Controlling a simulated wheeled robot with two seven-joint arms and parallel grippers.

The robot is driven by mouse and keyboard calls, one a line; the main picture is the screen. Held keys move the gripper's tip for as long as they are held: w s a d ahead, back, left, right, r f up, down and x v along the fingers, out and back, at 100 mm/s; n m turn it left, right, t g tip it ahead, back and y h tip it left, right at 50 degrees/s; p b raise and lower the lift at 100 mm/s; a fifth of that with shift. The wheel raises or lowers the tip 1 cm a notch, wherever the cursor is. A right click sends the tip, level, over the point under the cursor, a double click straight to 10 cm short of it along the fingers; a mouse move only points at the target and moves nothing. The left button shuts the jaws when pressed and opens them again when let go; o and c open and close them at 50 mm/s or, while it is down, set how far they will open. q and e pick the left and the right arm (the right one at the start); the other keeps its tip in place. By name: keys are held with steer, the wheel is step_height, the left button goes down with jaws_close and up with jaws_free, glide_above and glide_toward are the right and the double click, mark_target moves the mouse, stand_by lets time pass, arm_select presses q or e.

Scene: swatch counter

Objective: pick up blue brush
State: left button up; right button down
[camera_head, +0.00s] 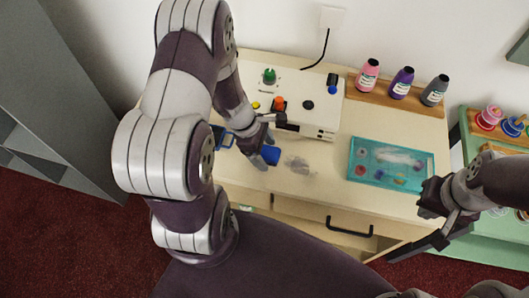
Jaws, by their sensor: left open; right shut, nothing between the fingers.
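A flat blue piece (270,155) lies on the cream counter (330,185), right beside the fingers of my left gripper. A blue, frame-like piece (226,140) shows to the left, partly hidden by my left arm. I cannot tell whether these two are parts of one blue brush or separate things. My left gripper (262,156) is open and reaches down between them, close to the counter; I cannot see whether it touches either one. My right gripper (410,248) is shut and empty, at the counter's right front edge.
A white box with coloured knobs (318,118) stands behind the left gripper. A teal tray (352,165) lies to the right, with a clear crumpled thing (298,164) left of it. Bottles (402,83) stand on a wooden board. A drawer handle (349,230) sticks out in front.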

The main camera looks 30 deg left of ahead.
mark_target(272, 152)
arm_select(q)
steer(key=shift+f, duration=0.3)
steer(key=c, duration=1.1)
steer(key=shift+o, duration=0.2)
steer(key=shift+r, duration=0.5)
step_height(272, 152, up, 4)
steer(key=shift+d+r+p, duration=0.1)
steer(key=shift+p, duration=0.25)
steer(key=s+d+r, duration=0.1)
steer(key=d+r, duration=0.5)
steer(key=d, duration=0.5)
steer(key=shift+d+r, duration=0.2)
